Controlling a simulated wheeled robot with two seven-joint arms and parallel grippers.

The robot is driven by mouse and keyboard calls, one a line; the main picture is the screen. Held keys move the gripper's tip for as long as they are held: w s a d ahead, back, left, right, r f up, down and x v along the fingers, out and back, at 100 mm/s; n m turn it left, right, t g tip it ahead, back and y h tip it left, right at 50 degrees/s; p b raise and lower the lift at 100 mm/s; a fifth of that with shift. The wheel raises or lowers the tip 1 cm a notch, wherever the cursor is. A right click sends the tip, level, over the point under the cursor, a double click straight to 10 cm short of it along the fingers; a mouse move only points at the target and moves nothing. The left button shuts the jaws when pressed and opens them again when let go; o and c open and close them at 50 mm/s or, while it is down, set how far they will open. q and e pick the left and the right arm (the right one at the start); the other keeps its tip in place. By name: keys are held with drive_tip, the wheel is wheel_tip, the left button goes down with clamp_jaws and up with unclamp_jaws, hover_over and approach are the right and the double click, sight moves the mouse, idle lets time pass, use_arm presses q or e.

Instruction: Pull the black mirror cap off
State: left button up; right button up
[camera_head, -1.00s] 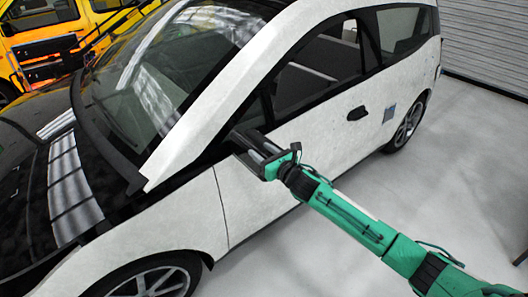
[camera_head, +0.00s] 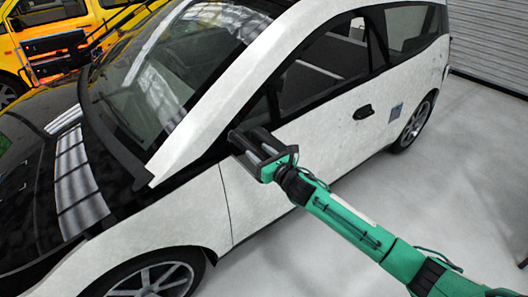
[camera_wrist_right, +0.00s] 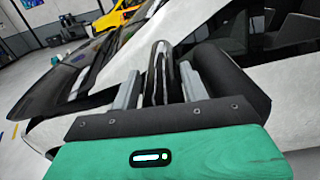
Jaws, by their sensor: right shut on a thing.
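The black mirror cap (camera_wrist_right: 159,82) shows as a glossy dark shape between the two grey fingers of my right gripper (camera_wrist_right: 158,90) in the right wrist view. In the head view my right gripper (camera_head: 253,146) is at the car's side mirror, by the front corner of the door window. It is shut on the cap. The gripper hides much of the mirror, and I cannot tell whether the cap is still seated on it. My left gripper is not in view.
The white car (camera_head: 285,185) fills the middle, with its black hood (camera_head: 35,215) at left. A yellow vehicle (camera_head: 92,25) stands behind it. Grey floor (camera_head: 440,190) is open at right, before a shutter wall (camera_head: 490,40).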

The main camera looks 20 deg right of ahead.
drive_tip(key=shift+s+a, duration=0.25)
drive_tip(key=shift+a, duration=0.45)
drive_tip(key=shift+s+a, duration=0.25)
drive_tip(key=shift+a, duration=0.4)
drive_tip(key=shift+s+a, duration=0.25)
drive_tip(key=shift+a, duration=0.45)
drive_tip(key=s+d+f+m+h+b, duration=0.2)
drive_tip(key=s+f+h, duration=0.1)
drive_tip(key=s, duration=1)
drive_tip(key=s+d+f+m+t+h+b, duration=0.1)
drive_tip(key=s+d+f+m+h, duration=0.1)
drive_tip(key=s, duration=1.1)
drive_tip(key=shift+d+f+h+b, duration=0.35)
drive_tip(key=shift+d+f+h, duration=0.3)
drive_tip(key=shift+f, duration=0.15)
